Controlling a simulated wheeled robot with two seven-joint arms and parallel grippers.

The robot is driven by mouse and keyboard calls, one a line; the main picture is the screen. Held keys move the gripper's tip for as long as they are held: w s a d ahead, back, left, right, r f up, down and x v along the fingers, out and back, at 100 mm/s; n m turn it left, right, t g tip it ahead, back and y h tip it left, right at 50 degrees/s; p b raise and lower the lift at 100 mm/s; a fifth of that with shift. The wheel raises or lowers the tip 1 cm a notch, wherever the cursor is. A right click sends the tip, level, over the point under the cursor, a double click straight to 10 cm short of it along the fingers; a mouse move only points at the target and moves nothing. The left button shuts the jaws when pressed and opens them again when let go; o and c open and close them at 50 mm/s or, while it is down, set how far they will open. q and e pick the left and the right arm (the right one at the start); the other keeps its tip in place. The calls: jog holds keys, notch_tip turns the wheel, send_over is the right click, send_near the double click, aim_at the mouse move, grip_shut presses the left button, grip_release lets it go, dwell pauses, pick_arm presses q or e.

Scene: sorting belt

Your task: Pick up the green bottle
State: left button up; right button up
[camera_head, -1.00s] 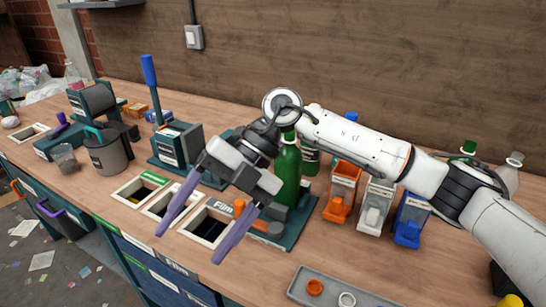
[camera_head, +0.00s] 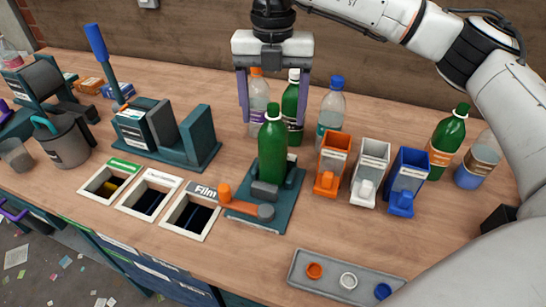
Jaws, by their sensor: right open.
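A third green bottle (camera_head: 447,143) with an orange label stands at the right. My right gripper (camera_head: 272,118) is open and points down, its purple fingers apart on either side of the front bottle's cap in the picture. I cannot tell its exact depth relative to the bottles. My left gripper is not in view.
A clear bottle (camera_head: 257,108) with an orange cap and one with a blue cap (camera_head: 330,112) stand behind. Orange (camera_head: 331,160), white (camera_head: 369,172) and blue (camera_head: 407,182) dispensers stand to the right. A grey tray (camera_head: 325,287) of caps lies in front; bin openings (camera_head: 190,216) are to the left.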

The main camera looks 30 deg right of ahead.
aim_at(273, 125)
notch_tip(273, 125, down, 4)
jog(key=shift+w+d+f+p, duration=0.15)
jog(key=shift+p, duration=0.15)
jog(key=c, duration=1.4)
